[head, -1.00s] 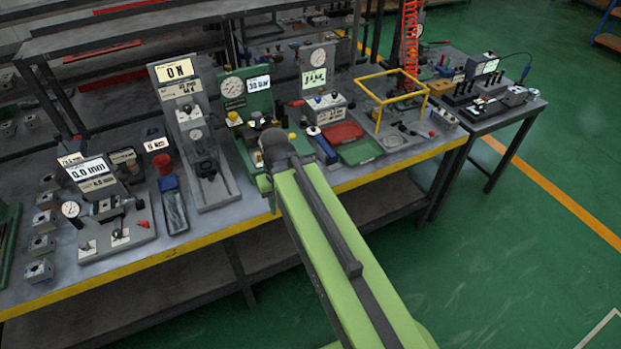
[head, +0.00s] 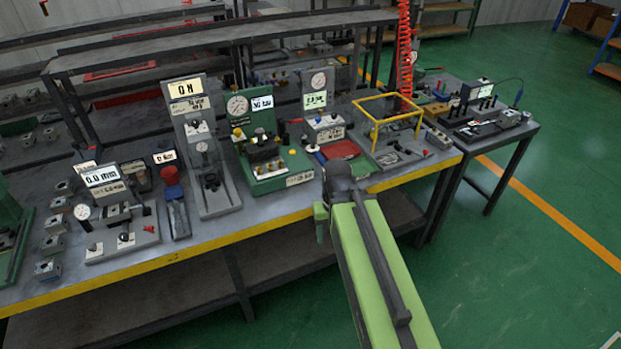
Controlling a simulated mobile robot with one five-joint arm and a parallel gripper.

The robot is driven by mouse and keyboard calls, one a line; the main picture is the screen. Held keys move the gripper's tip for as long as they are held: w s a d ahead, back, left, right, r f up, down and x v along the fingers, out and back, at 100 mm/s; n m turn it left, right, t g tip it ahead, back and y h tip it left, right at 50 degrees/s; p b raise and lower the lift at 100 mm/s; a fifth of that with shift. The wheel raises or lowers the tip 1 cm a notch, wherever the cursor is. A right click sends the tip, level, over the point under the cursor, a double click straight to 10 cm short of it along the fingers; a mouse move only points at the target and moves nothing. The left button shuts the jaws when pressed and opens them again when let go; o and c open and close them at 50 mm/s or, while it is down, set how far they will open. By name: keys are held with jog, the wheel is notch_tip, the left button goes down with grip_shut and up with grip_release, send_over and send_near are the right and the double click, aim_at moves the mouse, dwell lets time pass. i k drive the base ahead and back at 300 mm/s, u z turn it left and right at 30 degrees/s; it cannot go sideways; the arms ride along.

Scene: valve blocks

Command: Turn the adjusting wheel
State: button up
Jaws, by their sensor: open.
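My gripper (head: 320,212), a small light-green part at the end of my arm, hangs just off the bench's front edge, right of the green dial stand (head: 290,162). It is open and empty; its fingertips are mostly hidden and hard to make out. The green stand carries a round white gauge, a lit display, a dark block and small knobs. Left of it stands a tall grey stand (head: 190,122) with a display reading 0 N and a dark knob-like part (head: 210,182) low at its front. I cannot tell which part is the adjusting wheel.
The bench (head: 200,238) has a yellow front edge. A grey gauge stand (head: 322,97), red tray (head: 340,149) and yellow frame (head: 372,124) stand to the right. A 0.0 mm gauge fixture (head: 103,178) stands left. Green floor (head: 520,260) is open at right.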

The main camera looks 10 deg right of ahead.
aim_at(259, 133)
jog(key=k, duration=1.3)
jog(key=u, duration=0.05)
jog(key=i, duration=0.8)
jog(key=u, duration=0.4)
jog(key=i, duration=2.15)
jog(key=z, duration=0.3)
